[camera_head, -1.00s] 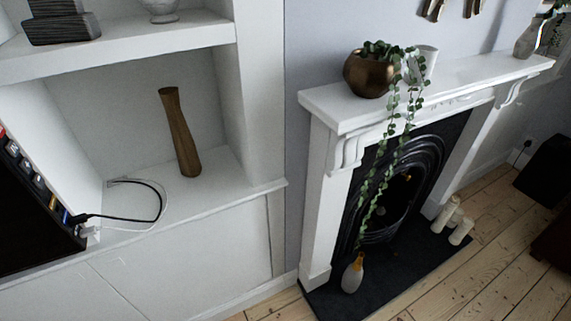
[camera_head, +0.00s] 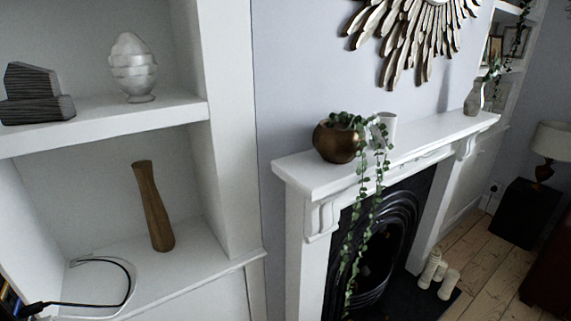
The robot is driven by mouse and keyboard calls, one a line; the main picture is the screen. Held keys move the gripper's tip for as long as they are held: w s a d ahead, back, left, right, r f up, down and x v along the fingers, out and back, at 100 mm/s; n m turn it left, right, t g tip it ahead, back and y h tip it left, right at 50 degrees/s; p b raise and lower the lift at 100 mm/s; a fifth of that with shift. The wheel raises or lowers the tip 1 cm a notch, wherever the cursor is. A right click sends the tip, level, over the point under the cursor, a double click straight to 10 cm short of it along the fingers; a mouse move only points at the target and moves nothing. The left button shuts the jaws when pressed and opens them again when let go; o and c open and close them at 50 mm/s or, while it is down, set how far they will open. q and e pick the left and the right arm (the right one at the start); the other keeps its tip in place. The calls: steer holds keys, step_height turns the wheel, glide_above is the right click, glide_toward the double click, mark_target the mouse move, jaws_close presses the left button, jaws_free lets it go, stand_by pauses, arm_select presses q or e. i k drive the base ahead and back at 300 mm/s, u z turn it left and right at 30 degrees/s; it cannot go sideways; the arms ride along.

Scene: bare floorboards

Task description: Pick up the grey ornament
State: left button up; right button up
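A dark grey, ridged block-like ornament (camera_head: 36,95) sits on the upper alcove shelf at the far left. A pale grey egg-shaped ornament (camera_head: 133,68) on a small foot stands to its right on the same shelf. I cannot tell which of the two the task's name means. A small grey vase (camera_head: 473,99) stands at the far end of the mantelpiece. Neither of my grippers is in view.
A tall brown vase (camera_head: 153,205) and cables (camera_head: 125,290) are on the lower alcove shelf. The white mantelpiece (camera_head: 430,135) carries a bronze pot (camera_head: 336,142) with a trailing plant and a white cup (camera_head: 387,125). Candles (camera_head: 431,270) stand on the hearth.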

mark_target(34, 94)
steer(key=u, duration=1.5)
steer(key=k, duration=0.8)
steer(key=z, duration=1.15)
